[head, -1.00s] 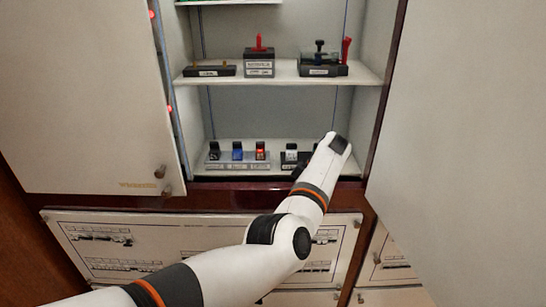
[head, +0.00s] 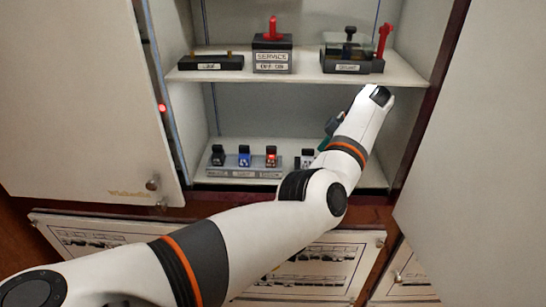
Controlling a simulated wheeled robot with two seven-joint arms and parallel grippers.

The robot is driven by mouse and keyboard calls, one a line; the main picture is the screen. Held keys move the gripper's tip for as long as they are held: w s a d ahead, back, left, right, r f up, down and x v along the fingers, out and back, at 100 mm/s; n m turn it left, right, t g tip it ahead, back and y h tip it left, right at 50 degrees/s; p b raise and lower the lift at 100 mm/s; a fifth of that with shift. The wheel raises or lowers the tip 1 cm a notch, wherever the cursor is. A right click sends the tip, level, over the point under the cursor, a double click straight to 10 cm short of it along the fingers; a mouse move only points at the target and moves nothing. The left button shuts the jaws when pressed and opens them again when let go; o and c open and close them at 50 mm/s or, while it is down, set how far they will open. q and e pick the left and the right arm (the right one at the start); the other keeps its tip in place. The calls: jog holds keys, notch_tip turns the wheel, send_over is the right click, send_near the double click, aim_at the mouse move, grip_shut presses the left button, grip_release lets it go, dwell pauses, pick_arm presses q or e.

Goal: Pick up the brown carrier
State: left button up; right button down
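I cannot pick out a brown carrier in the head view; part of the lower shelf is hidden behind my arm. On that shelf stands a grey rail (head: 232,173) with a black unit (head: 218,155), a blue unit (head: 244,156) and a red-topped unit (head: 271,156). A dark unit with a white front (head: 307,158) stands right of them, beside my arm. My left arm reaches into the cabinet. Only a dark piece of my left gripper (head: 334,124) shows behind the wrist; its fingers and anything in them are hidden. My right gripper is out of view.
The upper shelf (head: 300,76) holds a black base (head: 211,62), a grey service box (head: 272,54) with a red handle, and a switch with a red lever (head: 346,54). Cabinet doors stand open left (head: 80,100) and right (head: 470,150). Framed diagrams (head: 110,245) lie below.

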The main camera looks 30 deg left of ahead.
aim_at(275, 152)
pick_arm(q)
jog(key=s+a+p, duration=0.1)
jog(key=a, duration=0.1)
jog(key=s+a+p, duration=0.1)
jog(key=a, duration=0.1)
jog(key=s+a+p, duration=0.1)
jog(key=a, duration=0.2)
jog(key=shift+a+r, duration=0.1)
jog(key=shift+r, duration=0.1)
jog(key=shift+s+a+p, duration=0.3)
jog(key=shift+s+a, duration=0.05)
jog(key=shift+a, duration=0.45)
jog(key=shift+s+a+r+p, duration=0.1)
jog(key=shift+s+a+p, duration=0.15)
jog(key=shift+a, duration=0.35)
jog(key=shift+s+a+p, duration=0.15)
jog(key=shift+a+p, duration=0.15)
jog(key=shift+a, duration=0.25)
jog(key=p+x, duration=0.1)
jog(key=x, duration=0.1)
jog(key=shift+a+f, duration=0.15)
jog(key=shift+f, duration=0.1)
jog(key=shift+a+f, duration=0.1)
jog(key=shift+f, duration=0.3)
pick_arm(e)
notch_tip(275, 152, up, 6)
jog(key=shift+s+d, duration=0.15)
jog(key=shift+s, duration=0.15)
pick_arm(q)
jog(key=shift+c, duration=0.4)
